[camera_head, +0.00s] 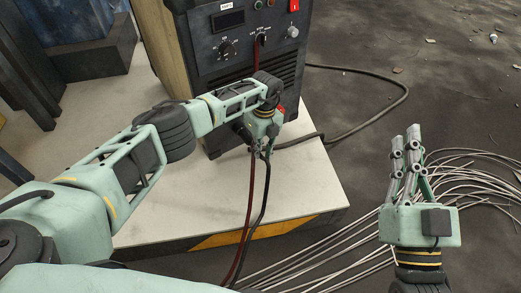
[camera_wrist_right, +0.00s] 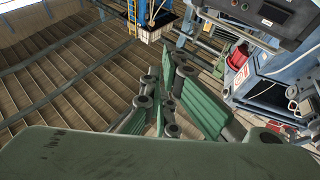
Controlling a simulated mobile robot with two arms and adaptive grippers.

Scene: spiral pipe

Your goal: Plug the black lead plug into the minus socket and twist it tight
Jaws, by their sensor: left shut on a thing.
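The welding machine (camera_head: 225,55) stands on a pale platform, its front panel facing me. My left gripper (camera_head: 266,148) is low in front of the panel, shut on the black lead plug, which its fingers mostly hide. The black lead (camera_head: 264,195) hangs down from this gripper. The minus socket cannot be made out; my gripper and wrist cover part of the lower panel. A small red part (camera_head: 281,109) shows just beside my wrist. My right gripper (camera_head: 405,138) is off to the right, fingers upward, slightly apart and empty; its fingers also show in the right wrist view (camera_wrist_right: 172,90).
A dark red lead (camera_head: 248,205) hangs beside the black one. A dark cable (camera_head: 404,92) loops from the machine across the floor. Thin loose wires (camera_head: 470,178) lie around my right gripper.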

